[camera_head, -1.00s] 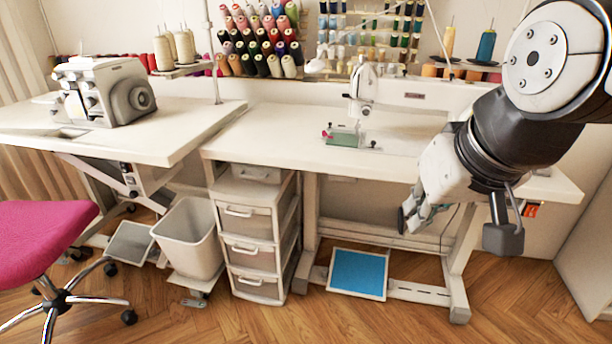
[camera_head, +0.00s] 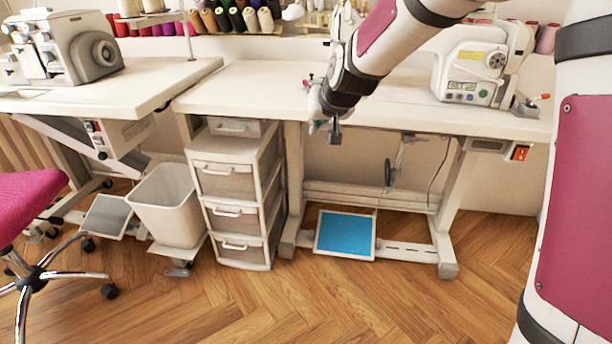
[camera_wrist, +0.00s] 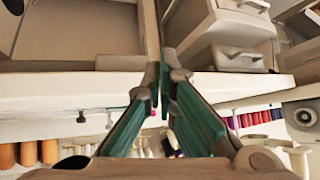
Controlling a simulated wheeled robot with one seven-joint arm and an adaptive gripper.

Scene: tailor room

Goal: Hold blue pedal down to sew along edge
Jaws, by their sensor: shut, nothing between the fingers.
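The blue pedal (camera_head: 345,234) lies flat on the floor under the sewing table, in a white frame between the table's legs. Nothing touches it. The white sewing machine (camera_head: 475,65) stands on the table (camera_head: 440,112); my arm hides its needle end and any fabric there. My gripper (camera_head: 314,126) is at the table's front edge, high above the pedal and a little to its left. In the wrist view my gripper (camera_wrist: 163,75) has its green-padded fingers shut and empty. The pedal does not show in the wrist view.
A drawer unit (camera_head: 232,198) stands left of the pedal, with a grey bin (camera_head: 172,205) and a pink chair (camera_head: 35,205) further left. A second table (camera_head: 130,80) holds another machine (camera_head: 65,45). The wooden floor (camera_head: 330,295) before the pedal is clear.

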